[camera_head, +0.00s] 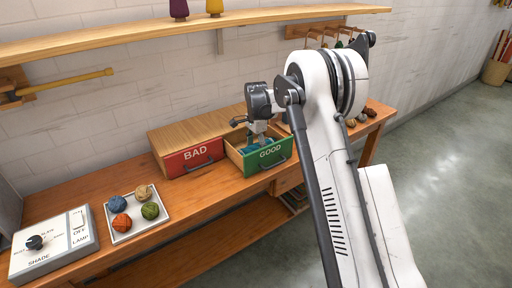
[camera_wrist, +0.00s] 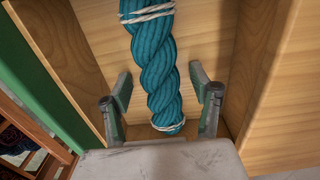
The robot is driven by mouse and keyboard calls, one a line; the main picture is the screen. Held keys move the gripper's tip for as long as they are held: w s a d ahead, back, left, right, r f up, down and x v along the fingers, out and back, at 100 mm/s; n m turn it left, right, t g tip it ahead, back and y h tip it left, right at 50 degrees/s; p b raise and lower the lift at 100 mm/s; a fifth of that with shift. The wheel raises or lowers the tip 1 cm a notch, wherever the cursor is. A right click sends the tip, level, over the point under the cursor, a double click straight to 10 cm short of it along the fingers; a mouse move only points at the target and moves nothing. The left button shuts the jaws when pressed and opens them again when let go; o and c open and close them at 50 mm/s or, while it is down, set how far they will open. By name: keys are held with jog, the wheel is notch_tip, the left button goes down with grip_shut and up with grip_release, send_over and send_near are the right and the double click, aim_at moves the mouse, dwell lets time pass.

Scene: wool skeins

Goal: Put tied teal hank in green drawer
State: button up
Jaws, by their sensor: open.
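The teal hank (camera_wrist: 158,65) is twisted and tied with pale string near both visible ends. It lies inside the open green drawer marked GOOD (camera_head: 265,156), and a bit of its teal also shows there in the head view (camera_head: 250,147). In the wrist view the drawer's wooden floor and walls surround it, with the green front (camera_wrist: 38,85) at the left. My gripper (camera_wrist: 163,97) is open, with one finger on each side of the hank's lower part and small gaps between. In the head view my gripper (camera_head: 259,137) reaches down into the drawer.
A shut red drawer marked BAD (camera_head: 194,158) is left of the green one. A white tray (camera_head: 113,238) with several yarn balls and a lamp control box (camera_head: 52,247) stand on the bench at the left. A long shelf (camera_head: 130,42) runs above.

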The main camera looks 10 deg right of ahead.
aim_at(256, 145)
jog(key=shift+r, duration=0.1)
notch_tip(256, 145, up, 13)
jog(key=p, duration=0.2)
jog(key=s+r+n+t, duration=0.2)
jog(key=s+r+n, duration=0.1)
jog(key=s+r, duration=0.65)
jog(key=s+r+n+t, duration=0.1)
jog(key=s+r+n, duration=0.35)
jog(key=s, duration=0.75)
jog(key=s+f+n+t, duration=0.2)
jog(key=s+n, duration=0.1)
jog(key=s, duration=1)
jog(key=s+f+n+t, duration=0.2)
jog(key=s+f+n, duration=0.1)
jog(key=s, duration=1)
jog(key=shift+f, duration=0.15)
